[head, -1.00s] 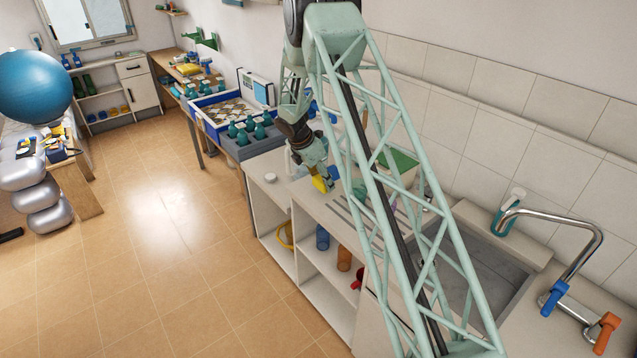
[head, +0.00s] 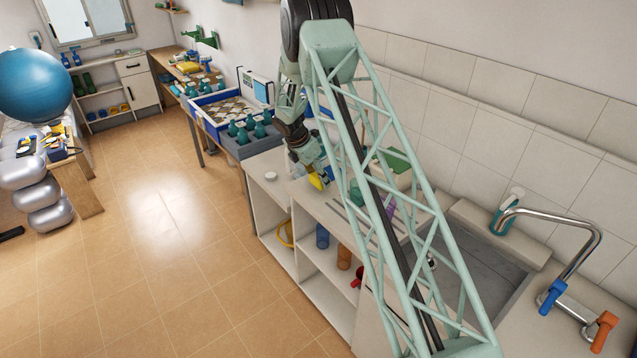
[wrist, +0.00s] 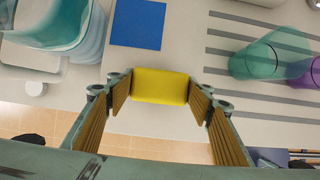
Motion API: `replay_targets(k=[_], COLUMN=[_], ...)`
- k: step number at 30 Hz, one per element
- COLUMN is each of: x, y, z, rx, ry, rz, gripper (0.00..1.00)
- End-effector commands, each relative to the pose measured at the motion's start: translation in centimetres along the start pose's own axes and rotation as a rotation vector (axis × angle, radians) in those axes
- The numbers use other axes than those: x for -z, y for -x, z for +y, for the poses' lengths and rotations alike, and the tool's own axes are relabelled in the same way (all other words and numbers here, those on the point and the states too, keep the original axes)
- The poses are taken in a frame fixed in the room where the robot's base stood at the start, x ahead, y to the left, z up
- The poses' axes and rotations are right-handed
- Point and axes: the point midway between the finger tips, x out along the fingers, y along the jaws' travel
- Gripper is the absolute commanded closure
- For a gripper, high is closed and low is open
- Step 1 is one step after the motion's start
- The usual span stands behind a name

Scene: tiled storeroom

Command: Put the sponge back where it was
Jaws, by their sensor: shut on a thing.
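The yellow sponge (wrist: 160,87) is between the two fingers of my gripper (wrist: 158,100), which is shut on it. In the head view the sponge (head: 315,182) shows at the tip of my gripper (head: 317,176), over the white counter. A flat blue square (wrist: 137,23) lies on the counter beyond the sponge in the wrist view, apart from it in the picture. The gap between the sponge and the counter is hard to judge.
A clear container (wrist: 88,35) and a small white round thing (wrist: 35,88) are at left. The sink (head: 475,262) lies farther right.

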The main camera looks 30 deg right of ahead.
Motion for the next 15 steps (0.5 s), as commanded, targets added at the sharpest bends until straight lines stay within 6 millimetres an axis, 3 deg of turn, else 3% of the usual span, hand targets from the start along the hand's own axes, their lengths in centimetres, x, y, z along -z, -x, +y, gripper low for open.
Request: replay_targets(k=[6,15], x=[0.7,0.8], y=[-1.6,-2.0], z=[0.0,0.0], rx=[0.0,0.0], ry=[0.0,0.0], rz=[0.0,0.0], gripper=[0.62,0.62])
